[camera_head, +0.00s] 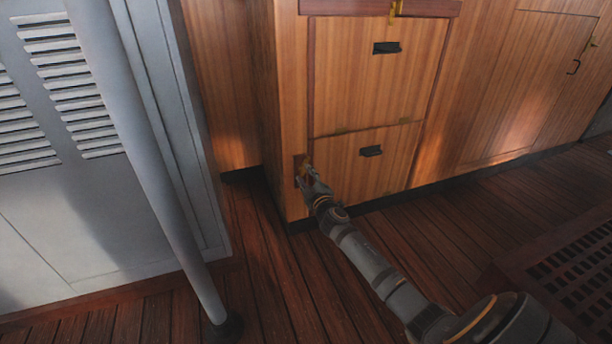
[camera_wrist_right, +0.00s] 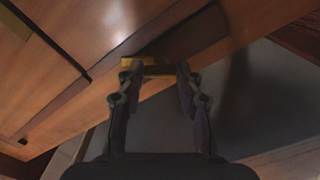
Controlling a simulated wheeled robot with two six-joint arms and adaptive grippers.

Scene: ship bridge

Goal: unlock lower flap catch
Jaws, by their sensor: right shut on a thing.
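The lower flap catch (camera_head: 304,163) is a small brass piece on the frame at the flap's left edge. My right gripper (camera_head: 306,172) reaches it from below right and is shut on it. In the right wrist view the brass catch (camera_wrist_right: 143,63) shows at the tips of my right gripper (camera_wrist_right: 160,72), which hide part of it. My left gripper is not in view.
An upper flap (camera_head: 375,70) with a black handle sits above, with another brass catch (camera_head: 393,10) at its top. A grey louvred cabinet (camera_head: 90,190) and a grey pole (camera_head: 150,160) stand at left. Wooden floor (camera_head: 270,290) lies open in front.

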